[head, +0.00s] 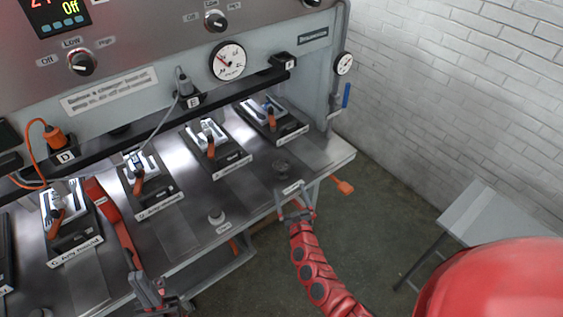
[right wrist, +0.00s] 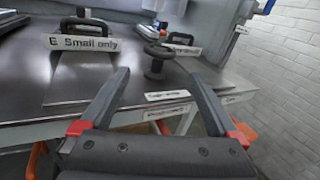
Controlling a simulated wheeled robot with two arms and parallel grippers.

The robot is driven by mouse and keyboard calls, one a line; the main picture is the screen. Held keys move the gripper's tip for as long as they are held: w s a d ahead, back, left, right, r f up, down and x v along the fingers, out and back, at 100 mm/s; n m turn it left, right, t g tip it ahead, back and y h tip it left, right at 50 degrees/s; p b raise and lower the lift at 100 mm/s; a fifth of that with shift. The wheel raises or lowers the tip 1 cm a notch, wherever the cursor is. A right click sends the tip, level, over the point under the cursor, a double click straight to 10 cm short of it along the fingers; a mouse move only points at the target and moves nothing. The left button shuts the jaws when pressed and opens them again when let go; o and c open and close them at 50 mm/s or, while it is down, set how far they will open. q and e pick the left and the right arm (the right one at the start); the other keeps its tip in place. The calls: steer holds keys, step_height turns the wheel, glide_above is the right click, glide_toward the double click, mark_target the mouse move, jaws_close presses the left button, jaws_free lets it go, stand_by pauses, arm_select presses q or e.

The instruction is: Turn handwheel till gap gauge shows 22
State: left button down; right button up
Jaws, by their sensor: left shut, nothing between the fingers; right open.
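A dark spool-shaped knob (head: 281,168), apparently the handwheel, stands near the front right of the steel bench. It also shows in the right wrist view (right wrist: 154,63), beyond and between my finger tips, with a white label in front; the label is too blurred to read. My right gripper (head: 292,200) is open and empty at the bench's front edge, apart from the knob. My left gripper (head: 152,283) is shut and empty, low at the left front. A large round dial (head: 228,62) and a smaller one (head: 343,63) are on the machine; I cannot tell which is the gap gauge.
Several black stations with orange handles, one being (head: 211,148), line the bench under the machine. An orange handle (head: 343,186) juts out at the right end. A grey side table (head: 500,213) stands by the brick wall.

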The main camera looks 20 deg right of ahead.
mark_target(282, 165)
steer(key=w, duration=0.3)
steer(key=w+b, duration=0.1)
steer(key=w, duration=0.2)
steer(key=shift+d+f, duration=0.1)
steer(key=shift+d, duration=0.1)
steer(key=w+b, duration=0.1)
steer(key=w, duration=0.1)
steer(key=w+b, duration=0.1)
steer(key=w, duration=0.1)
steer(key=w+b, duration=0.2)
steer(key=shift+w+d+f, duration=0.1)
steer(key=shift+w+d, duration=0.2)
steer(key=shift+d, duration=0.1)
steer(key=shift+w+d+r+b, duration=0.1)
steer(key=shift+w+r+b, duration=0.1)
steer(key=shift+w+b, duration=0.3)
steer(key=shift+w, duration=0.1)
steer(key=shift+c, duration=0.2)
